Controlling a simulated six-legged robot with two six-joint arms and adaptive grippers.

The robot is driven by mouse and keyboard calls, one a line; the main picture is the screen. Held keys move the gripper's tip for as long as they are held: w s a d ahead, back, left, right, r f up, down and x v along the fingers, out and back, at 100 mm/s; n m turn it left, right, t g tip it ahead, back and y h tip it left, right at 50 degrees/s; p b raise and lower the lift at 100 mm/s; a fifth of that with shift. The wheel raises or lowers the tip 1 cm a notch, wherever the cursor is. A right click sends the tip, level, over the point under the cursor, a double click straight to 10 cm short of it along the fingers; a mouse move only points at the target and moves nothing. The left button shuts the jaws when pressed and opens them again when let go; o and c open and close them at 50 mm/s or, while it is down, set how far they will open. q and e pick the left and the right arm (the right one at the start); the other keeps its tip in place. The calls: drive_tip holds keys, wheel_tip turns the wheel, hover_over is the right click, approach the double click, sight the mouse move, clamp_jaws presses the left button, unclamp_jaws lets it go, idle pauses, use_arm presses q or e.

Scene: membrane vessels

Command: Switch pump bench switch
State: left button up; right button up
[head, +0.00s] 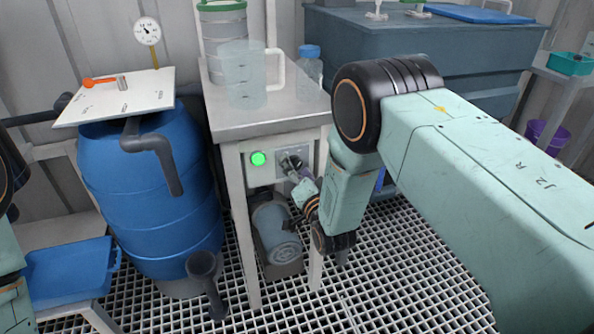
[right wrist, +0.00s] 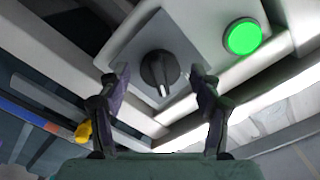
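The pump bench (head: 225,130) is a grey metal table with a control plate on its front. The plate carries a black rotary switch knob (head: 291,162) and a lit green lamp (head: 258,158). In the right wrist view the knob (right wrist: 160,72) has a pale pointer mark toward the bottom of the picture, and the green lamp (right wrist: 242,37) glows beside it. My right gripper (right wrist: 160,85) is open, with one finger on each side of the knob and a visible gap to each. In the head view my right gripper (head: 297,172) is at the plate. My left gripper is out of view.
A clear pitcher (head: 243,75), a blue-capped bottle (head: 309,65) and a green-rimmed container (head: 222,30) stand on the bench. A pump (head: 276,235) sits below it. A blue barrel (head: 150,190) stands close on the left. The floor is open grating.

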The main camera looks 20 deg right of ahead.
drive_tip(key=c, duration=1.1)
drive_tip(key=shift+c, duration=0.2)
drive_tip(key=n+p, duration=0.1)
drive_tip(key=n, duration=0.4)
drive_tip(key=shift+r+n+p, duration=0.1)
drive_tip(key=shift+n+p, duration=0.2)
drive_tip(key=shift+p, duration=0.1)
drive_tip(key=n+p, duration=0.1)
drive_tip(key=n, duration=0.5)
drive_tip(key=shift+s, duration=0.1)
drive_tip(key=shift+n, duration=0.3)
drive_tip(key=o, duration=1.2)
drive_tip(key=shift+c, duration=0.2)
